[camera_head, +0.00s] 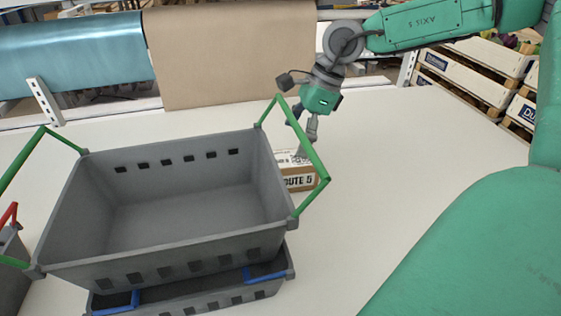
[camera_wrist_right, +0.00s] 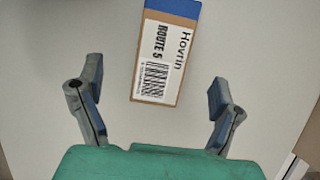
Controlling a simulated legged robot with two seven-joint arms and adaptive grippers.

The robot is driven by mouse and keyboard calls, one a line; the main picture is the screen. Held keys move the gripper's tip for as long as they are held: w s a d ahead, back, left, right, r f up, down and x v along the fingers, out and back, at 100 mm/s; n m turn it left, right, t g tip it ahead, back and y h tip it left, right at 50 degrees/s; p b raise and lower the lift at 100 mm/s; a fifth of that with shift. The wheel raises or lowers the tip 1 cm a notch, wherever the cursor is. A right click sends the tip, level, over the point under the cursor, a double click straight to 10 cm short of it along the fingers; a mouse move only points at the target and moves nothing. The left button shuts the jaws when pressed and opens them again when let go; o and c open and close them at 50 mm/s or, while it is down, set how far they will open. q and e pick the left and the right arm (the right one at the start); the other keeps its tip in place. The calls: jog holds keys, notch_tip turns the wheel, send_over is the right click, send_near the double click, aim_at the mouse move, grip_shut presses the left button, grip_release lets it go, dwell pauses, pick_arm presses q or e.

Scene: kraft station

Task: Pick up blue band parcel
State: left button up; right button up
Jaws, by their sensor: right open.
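The blue band parcel is a brown box with a white label and a blue band at one end. In the right wrist view the parcel (camera_wrist_right: 166,52) lies ahead of the fingers, in line with the gap between them. In the head view the parcel (camera_head: 298,182) is on the white table just right of the grey crate, partly hidden by the crate's green handle. My right gripper (camera_head: 307,140) is above the parcel, pointing down. Its fingers (camera_wrist_right: 157,98) are spread wide and empty. My left gripper is not in view.
A large grey crate (camera_head: 165,246) with raised green handles stands close left of the parcel, on another grey crate (camera_head: 205,303) with blue handles. A brown paper sheet (camera_head: 228,55) and blue roll (camera_head: 75,55) are behind. The table (camera_head: 400,150) is clear to the right.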

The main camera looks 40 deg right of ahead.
aim_at(291, 157)
jog(key=f, duration=0.2)
jog(key=w+f, duration=0.1)
jog(key=f, duration=0.1)
jog(key=shift+d, duration=0.2)
jog(key=shift+d+f, duration=0.2)
jog(key=shift+f, duration=0.3)
jog(key=a+f, duration=0.1)
jog(key=f, duration=0.1)
jog(key=w+a+f+b, duration=0.1)
jog(key=a, duration=0.1)
jog(key=shift+a+f, duration=0.1)
jog(key=shift+f, duration=0.3)
jog(key=shift+s, duration=0.1)
jog(key=shift+d+f, duration=0.15)
jog(key=shift+d, duration=0.6)
jog(key=c, duration=1.5)
jog(key=shift+a, duration=0.15)
jog(key=shift+c, duration=0.2)
